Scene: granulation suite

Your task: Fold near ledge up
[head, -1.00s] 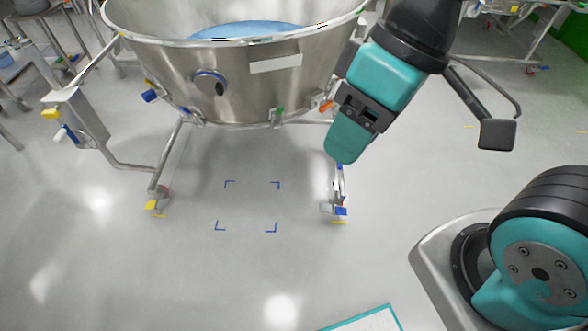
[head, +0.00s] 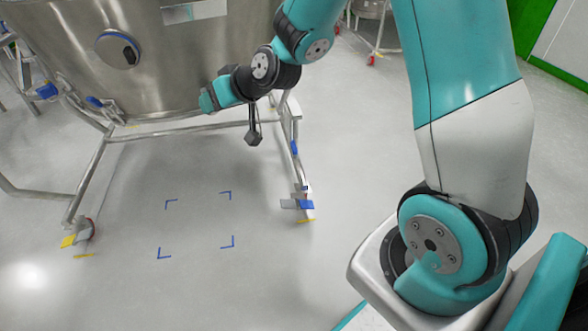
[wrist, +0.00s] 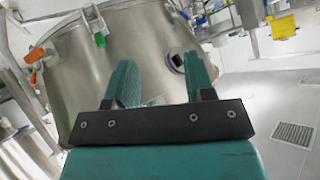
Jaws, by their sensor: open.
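My gripper (head: 207,102) is in front of the lower wall of a large steel bowl (head: 150,65) in the head view. In the wrist view its two teal fingers (wrist: 161,78) stand apart with nothing seen held between them, pointing towards the bowl (wrist: 130,40). I cannot tell which part is the near ledge. A flat grey and blue tab (head: 297,204) sticks out at the foot of the bowl's right leg. My gripper is well above this tab and left of it. Contact between fingers and bowl cannot be judged.
A steel tube frame (head: 190,128) carries the bowl. A yellow-tabbed caster (head: 76,236) stands at left. The wrist view shows an orange handle (wrist: 36,55) and a green clip (wrist: 99,40) near the bowl. Blue corner marks lie on clear floor (head: 200,285).

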